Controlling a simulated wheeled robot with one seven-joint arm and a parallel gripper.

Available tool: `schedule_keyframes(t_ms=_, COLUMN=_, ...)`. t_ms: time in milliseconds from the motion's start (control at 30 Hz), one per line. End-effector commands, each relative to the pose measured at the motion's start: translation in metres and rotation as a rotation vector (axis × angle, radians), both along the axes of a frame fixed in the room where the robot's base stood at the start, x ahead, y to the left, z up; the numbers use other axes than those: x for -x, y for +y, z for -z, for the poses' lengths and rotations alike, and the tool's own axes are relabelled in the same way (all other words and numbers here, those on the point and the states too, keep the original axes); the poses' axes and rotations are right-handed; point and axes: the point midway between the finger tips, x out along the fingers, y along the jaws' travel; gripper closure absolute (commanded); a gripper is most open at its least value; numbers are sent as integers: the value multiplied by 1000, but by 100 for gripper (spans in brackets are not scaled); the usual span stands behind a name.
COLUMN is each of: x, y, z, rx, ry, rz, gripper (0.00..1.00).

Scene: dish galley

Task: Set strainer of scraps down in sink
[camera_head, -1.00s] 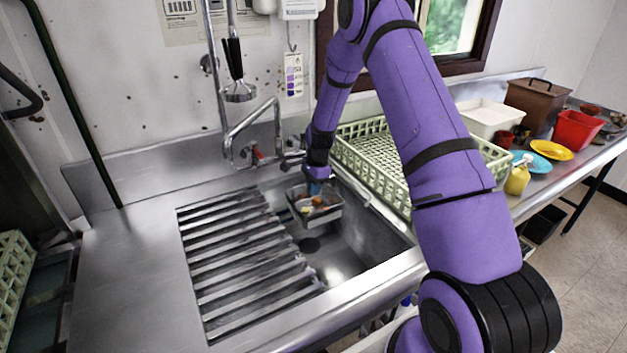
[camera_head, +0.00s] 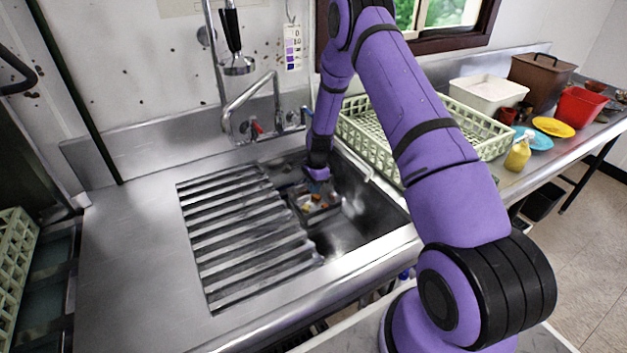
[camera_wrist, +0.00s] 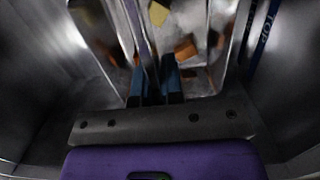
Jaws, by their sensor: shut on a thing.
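The strainer of scraps (camera_head: 318,212) is a small metal box with orange and pale bits inside. It is low in the sink basin (camera_head: 358,222), right of the slatted rack; I cannot tell whether it touches the bottom. My gripper (camera_head: 317,182) is shut on its near wall or rim. In the wrist view the blue fingertips of my gripper (camera_wrist: 155,85) pinch the metal edge, and the strainer (camera_wrist: 205,45) shows orange and yellow scraps. The sink drain is hidden in the head view.
A slatted metal rack (camera_head: 240,235) covers the left part of the sink. A green dish rack (camera_head: 365,125) stands behind and right of the basin. A tap (camera_head: 250,100) rises at the back wall. The left counter (camera_head: 130,260) is bare.

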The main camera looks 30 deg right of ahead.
Motion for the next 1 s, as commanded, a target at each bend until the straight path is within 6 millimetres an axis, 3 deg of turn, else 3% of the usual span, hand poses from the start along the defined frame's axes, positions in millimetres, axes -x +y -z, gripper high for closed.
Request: schedule_keyframes(t_ms=1000, x=0, y=0, z=98, rx=0, ry=1, rz=0, gripper=100)
